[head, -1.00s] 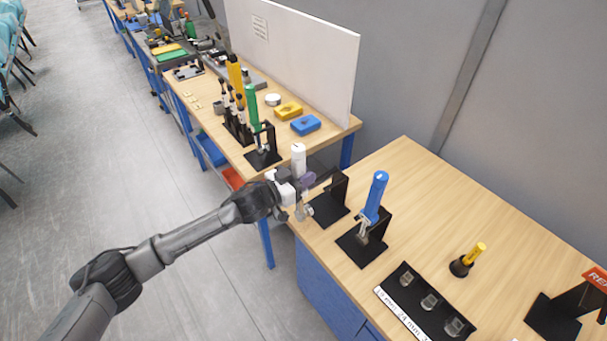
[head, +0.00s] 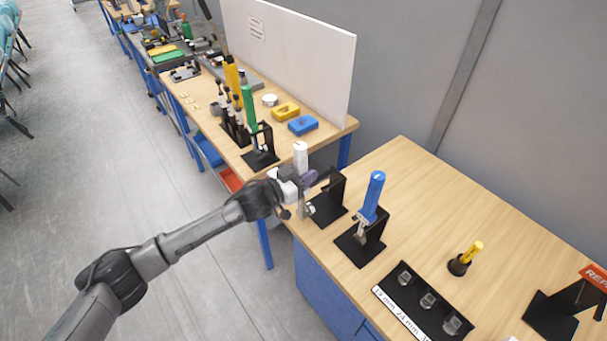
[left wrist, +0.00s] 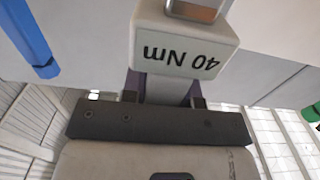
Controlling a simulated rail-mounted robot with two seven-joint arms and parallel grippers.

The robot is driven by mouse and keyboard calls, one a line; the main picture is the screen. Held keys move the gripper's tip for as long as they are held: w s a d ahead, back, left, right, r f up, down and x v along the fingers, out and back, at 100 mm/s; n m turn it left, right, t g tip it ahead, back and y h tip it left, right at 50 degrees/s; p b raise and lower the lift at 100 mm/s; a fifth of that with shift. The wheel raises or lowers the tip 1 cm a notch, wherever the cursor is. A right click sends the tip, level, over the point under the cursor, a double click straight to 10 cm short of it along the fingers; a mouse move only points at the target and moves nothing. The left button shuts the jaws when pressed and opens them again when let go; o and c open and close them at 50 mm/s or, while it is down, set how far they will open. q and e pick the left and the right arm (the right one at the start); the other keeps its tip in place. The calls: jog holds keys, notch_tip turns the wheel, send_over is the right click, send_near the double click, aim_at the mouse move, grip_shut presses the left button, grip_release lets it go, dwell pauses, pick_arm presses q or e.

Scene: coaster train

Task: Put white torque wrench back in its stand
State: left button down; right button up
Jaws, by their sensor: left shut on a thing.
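The white torque wrench (head: 301,156) is upright in my left gripper (head: 306,184), at the near left corner of the right-hand bench. My left gripper is shut on it, below its white handle. In the left wrist view the white handle (left wrist: 185,45) carries the mark "40 Nm" and sits across the gripper (left wrist: 165,98). A black stand (head: 328,200) without a wrench of its own stands just right of the gripper. The wrench's lower end is close to this stand; whether they touch I cannot tell. My right gripper is not in view.
A blue torque wrench (head: 373,195) stands in the neighbouring black stand (head: 362,246). A black socket tray (head: 425,301), a yellow-handled tool (head: 473,251) and a red-signed stand (head: 570,310) are farther right. A green wrench (head: 249,106) stands on the other bench. The right bench's middle is clear.

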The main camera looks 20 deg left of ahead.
pick_arm(q)
jog(key=b+x, duration=0.1)
jog(key=x, duration=0.7)
jog(key=shift+r, duration=0.3)
dwell(2.2)
jog(key=shift+w+d, duration=0.2)
jog(key=shift+w, duration=0.1)
dwell(0.7)
jog(key=shift+f, duration=0.8)
dwell(1.4)
jog(key=c, duration=1)
grip_release()
jog(key=shift+o, duration=1)
jog(key=shift+f, duration=0.1)
jog(key=v, duration=1.3)
jog(key=shift+s+a, duration=0.25)
jog(key=shift+s, duration=0.1)
